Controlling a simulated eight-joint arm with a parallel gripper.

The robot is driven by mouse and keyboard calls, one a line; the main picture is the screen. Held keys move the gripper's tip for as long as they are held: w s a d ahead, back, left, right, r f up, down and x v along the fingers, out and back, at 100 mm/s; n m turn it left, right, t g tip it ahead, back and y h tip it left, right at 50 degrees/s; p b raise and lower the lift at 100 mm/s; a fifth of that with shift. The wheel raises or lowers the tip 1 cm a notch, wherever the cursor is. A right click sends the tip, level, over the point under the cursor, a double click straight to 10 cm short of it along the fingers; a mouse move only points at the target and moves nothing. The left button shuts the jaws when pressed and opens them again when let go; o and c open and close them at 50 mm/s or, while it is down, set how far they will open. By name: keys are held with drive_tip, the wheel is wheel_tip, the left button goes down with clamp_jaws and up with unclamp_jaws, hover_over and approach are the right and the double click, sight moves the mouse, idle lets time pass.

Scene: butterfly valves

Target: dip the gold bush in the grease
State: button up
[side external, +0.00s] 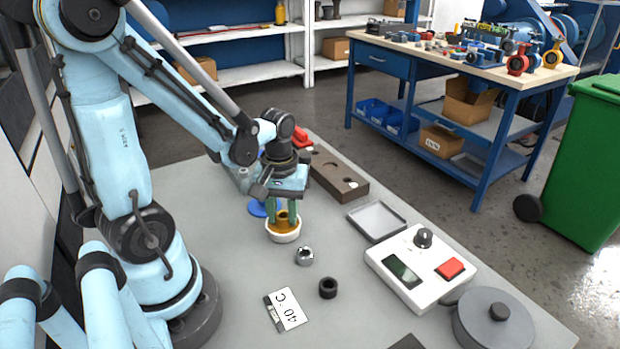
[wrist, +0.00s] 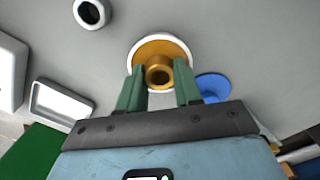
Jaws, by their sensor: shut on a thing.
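The gold bush (side external: 283,217) is between the green fingers of my gripper (side external: 282,212), which is shut on it. In the wrist view the bush (wrist: 159,76) shows its open round end between the fingertips (wrist: 160,68). A white dish (side external: 284,237) of amber-brown grease is directly below. The dish rim (wrist: 135,45) and the grease (wrist: 152,47) also show behind the bush in the wrist view. In the side view the bush's lower end is at or inside the dish. I cannot tell how deep it sits in the grease.
A blue disc (side external: 258,209) lies beside the dish. A brown holed block (side external: 350,187), grey tray (side external: 377,221) and white control box (side external: 420,267) stand to the right.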

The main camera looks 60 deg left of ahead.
wheel_tip(320, 180, up, 7)
idle(0.9)
drive_tip(key=shift+w, duration=0.1)
idle(0.3)
